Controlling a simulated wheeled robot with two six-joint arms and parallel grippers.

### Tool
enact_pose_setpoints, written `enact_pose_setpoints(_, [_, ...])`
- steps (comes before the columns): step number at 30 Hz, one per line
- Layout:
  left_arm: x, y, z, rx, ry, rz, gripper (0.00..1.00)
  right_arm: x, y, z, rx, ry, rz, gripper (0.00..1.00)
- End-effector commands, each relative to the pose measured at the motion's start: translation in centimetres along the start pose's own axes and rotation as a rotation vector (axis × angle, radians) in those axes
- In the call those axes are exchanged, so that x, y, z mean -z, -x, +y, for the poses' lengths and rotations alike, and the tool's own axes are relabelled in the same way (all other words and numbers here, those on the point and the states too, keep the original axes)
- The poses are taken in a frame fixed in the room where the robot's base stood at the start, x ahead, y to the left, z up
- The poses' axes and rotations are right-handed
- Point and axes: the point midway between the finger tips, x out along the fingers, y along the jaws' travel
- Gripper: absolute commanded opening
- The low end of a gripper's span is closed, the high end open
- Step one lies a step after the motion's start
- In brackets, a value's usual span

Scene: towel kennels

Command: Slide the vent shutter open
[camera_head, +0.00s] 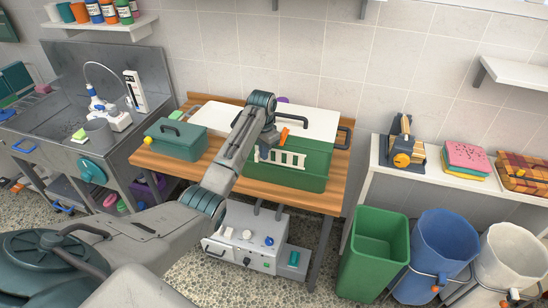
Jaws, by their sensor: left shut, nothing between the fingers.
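A green carrier with a white top (312,124) stands on the wooden table. A white slatted vent (290,159) is set in its front face. An orange piece (283,136) shows just above the vent; I cannot tell if it belongs to the shutter. How far the shutter is open is too small to tell. My left arm reaches up from the lower left, and my left gripper (264,151) points down at the carrier's front, by the vent's left end. It is shut and empty. Whether it touches the carrier is unclear. My right gripper is not in view.
A smaller green box (175,139) with a dark handle sits left on the wooden table (210,161). A metal sink (58,119) stands further left. A white control box (244,239) is below the table. Green (373,252), blue and white bins stand at right.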

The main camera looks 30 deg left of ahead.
Motion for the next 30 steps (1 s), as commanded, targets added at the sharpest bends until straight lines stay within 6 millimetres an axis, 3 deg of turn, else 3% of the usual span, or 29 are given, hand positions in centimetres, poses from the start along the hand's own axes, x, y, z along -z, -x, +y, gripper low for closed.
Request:
enact_pose_setpoints(14, [-0.1,-0.5,-0.1,0.000,0.000,-0.001,0.00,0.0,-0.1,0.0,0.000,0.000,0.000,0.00])
enact_pose_setpoints(30, [-1.3,-0.5,-2.2,0.000,0.000,0.000,0.00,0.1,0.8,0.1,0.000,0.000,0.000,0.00])
